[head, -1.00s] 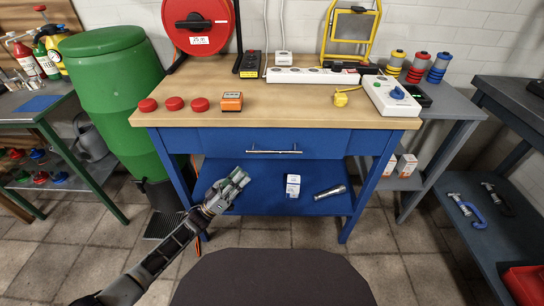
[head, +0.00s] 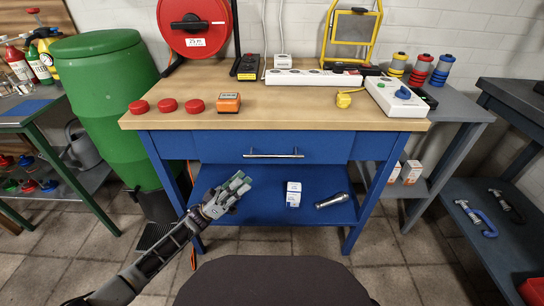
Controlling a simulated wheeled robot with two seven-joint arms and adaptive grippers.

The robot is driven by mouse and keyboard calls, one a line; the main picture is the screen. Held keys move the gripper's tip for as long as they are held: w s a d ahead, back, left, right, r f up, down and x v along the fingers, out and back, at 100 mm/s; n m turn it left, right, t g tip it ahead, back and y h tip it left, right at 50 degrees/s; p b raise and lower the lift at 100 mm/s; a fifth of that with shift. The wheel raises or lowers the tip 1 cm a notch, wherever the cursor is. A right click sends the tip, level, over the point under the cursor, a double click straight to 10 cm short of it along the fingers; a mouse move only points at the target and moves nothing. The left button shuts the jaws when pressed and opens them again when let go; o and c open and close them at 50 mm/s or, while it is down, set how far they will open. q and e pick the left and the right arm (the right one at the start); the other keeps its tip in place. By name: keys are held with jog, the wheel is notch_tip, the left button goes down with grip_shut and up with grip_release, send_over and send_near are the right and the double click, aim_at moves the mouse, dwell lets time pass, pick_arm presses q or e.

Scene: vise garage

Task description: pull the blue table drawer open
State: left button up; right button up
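The blue table drawer (head: 225,148) is shut under the wooden top of the blue table (head: 290,119). Its silver bar handle (head: 273,155) runs across the front. My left gripper (head: 240,184) is in front of the table, below and to the left of the handle and apart from it. It shows over the lower shelf in the head view. Its fingers look close together, and I cannot tell whether they are open or shut. It holds nothing that I can see. My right gripper is not in view.
A small white box (head: 293,194) and a silver flashlight (head: 332,201) are on the lower shelf. Red caps (head: 167,105), an orange device (head: 229,103) and a power strip (head: 313,78) are on the tabletop. A green barrel (head: 112,105) stands left of the table. The drawer's front is clear.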

aim_at(272, 156)
pick_arm(q)
jog(key=shift+d, duration=0.1)
jog(key=shift+b+x, duration=1.15)
jog(key=shift+x, duration=5.65)
jog(key=shift+c, duration=0.3)
grip_shut()
